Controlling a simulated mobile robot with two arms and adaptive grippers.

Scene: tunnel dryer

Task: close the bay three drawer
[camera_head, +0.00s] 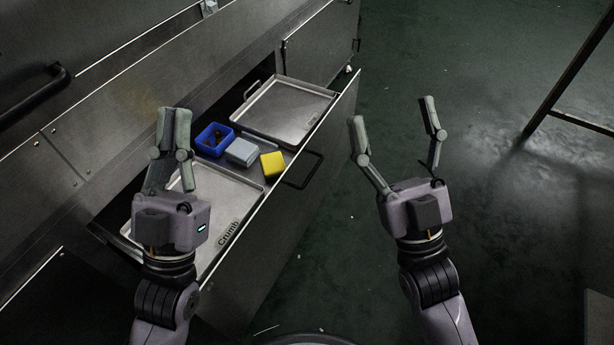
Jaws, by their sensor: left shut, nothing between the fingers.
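A long metal drawer (254,256) stands pulled out from the steel dryer body, with a dark bar handle (304,171) on its front panel. I cannot read which bay it belongs to. My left gripper (174,114) is shut and empty, above the near part of the drawer, and covers part of its inside. My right gripper (392,112) is open and empty, over the floor to the right of the drawer front, apart from the handle in the picture.
The drawer holds a far metal tray (285,109), a near tray labelled "Crumb" (240,196), a blue bin (214,139), a grey box (241,152) and a yellow box (272,164). A black handle (35,92) is on the dryer at left. Dark floor at right is mostly clear; a metal frame (568,83) stands there.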

